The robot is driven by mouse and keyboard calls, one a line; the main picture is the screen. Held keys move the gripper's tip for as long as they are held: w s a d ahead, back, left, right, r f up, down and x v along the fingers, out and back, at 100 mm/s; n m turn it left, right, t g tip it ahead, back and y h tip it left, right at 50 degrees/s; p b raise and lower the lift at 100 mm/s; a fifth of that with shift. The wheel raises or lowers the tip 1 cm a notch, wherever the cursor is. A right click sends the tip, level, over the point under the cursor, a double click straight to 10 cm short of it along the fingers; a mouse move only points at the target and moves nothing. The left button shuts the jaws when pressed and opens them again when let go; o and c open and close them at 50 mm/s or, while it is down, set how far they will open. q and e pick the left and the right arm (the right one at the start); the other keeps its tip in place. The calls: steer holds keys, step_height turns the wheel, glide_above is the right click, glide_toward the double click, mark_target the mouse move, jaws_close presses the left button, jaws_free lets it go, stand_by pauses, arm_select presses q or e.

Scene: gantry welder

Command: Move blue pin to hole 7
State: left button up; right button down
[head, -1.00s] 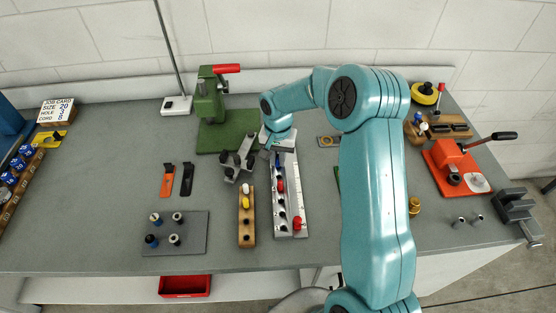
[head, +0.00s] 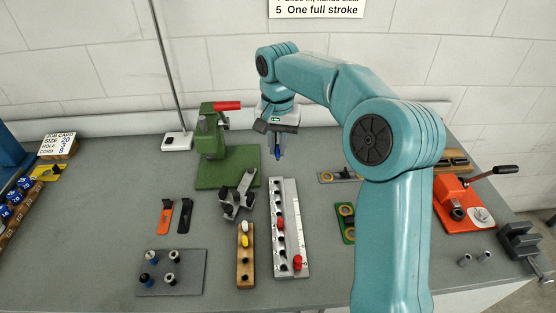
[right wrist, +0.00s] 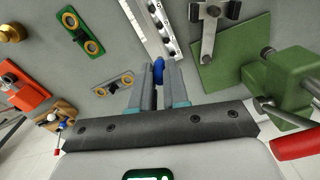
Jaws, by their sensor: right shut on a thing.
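My right gripper (head: 276,140) is shut on the blue pin (head: 278,153), which hangs below the fingers. It is raised beyond the far end of the light metal strip (head: 292,235) with a row of holes. In the right wrist view the blue pin (right wrist: 158,66) shows between the fingertips (right wrist: 158,80), near the strip (right wrist: 150,28). Two red pins (head: 280,222) (head: 297,262) stand in the strip; other holes look dark and empty. My left gripper is not in view.
A wooden block (head: 244,272) with white and yellow pins stands left of the strip. A green press (head: 212,150) and grey clamp (head: 238,195) are near its far end. A grey plate (head: 185,284) with several pegs is front left. The orange press (head: 462,205) stands right.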

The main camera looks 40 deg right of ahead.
steer(key=shift+r, duration=0.45)
steer(key=w+f, duration=0.1)
steer(key=f, duration=0.4)
steer(key=d+f+p, duration=0.1)
steer(key=f, duration=0.4)
steer(key=w+d+f, duration=0.1)
steer(key=f, duration=0.5)
steer(key=shift+w+d, duration=0.25)
steer(key=shift+w, duration=0.1)
steer(key=shift+w+f, duration=0.25)
steer(key=shift+f, duration=0.5)
steer(key=shift+s, duration=0.1)
steer(key=shift+s+r, duration=0.1)
steer(key=shift+r, duration=0.05)
